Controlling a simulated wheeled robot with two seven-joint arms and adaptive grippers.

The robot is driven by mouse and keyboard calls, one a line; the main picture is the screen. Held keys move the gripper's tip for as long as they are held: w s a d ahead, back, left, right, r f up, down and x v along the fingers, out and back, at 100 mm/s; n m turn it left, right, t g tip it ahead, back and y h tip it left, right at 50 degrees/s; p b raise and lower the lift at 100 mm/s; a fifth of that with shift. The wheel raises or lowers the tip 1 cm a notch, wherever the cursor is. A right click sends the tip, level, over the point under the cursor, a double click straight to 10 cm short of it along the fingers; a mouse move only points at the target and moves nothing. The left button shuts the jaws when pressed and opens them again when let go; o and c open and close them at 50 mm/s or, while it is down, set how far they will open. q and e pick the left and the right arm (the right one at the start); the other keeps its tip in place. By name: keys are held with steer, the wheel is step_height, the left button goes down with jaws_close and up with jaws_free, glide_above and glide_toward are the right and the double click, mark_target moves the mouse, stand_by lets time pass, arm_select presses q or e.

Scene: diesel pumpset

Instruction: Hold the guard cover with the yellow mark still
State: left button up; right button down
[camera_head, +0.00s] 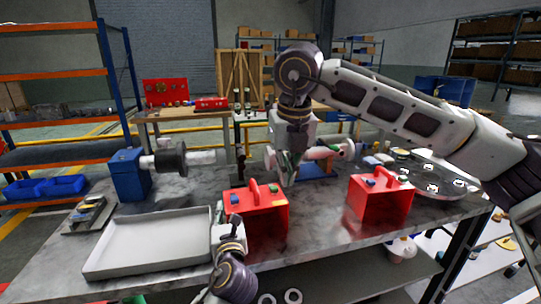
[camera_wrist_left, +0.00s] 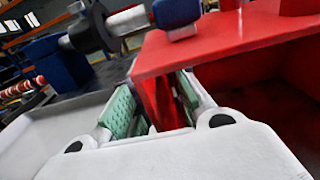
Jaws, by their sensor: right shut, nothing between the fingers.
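Two red guard covers with top handles stand on the grey bench. The left cover (camera_head: 262,222) shows a blue block at its top left; the right cover (camera_head: 380,207) also bears a blue block. I cannot make out a yellow mark on either. My left gripper (camera_head: 228,222) is at the left cover's left side. In the left wrist view, the red cover (camera_wrist_left: 230,45) is close up, and my left gripper (camera_wrist_left: 160,105) has its green-padded fingers apart, either side of its wall. Contact is unclear. My right gripper (camera_head: 287,172) is shut and empty, above the bench behind the covers.
A grey tray (camera_head: 150,266) lies left of the left cover. Behind it is a blue block with a dark shaft-mounted part (camera_head: 170,159). A round plate with bolts (camera_head: 432,184) lies at the right. The bench (camera_head: 325,240) is bare between the covers.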

arm_select(q)
steer(key=shift+o, duration=0.8)
steer(key=shift+s, duration=0.15)
steer(key=shift+s+d, duration=0.35)
steer(key=shift+s, duration=1.55)
steer(key=shift+s+d, duration=0.4)
steer(key=shift+s, duration=1.55)
steer(key=shift+s+d, duration=0.35)
steer(key=shift+s, duration=1.55)
steer(key=shift+s+f, duration=0.1)
steer(key=shift+s, duration=0.05)
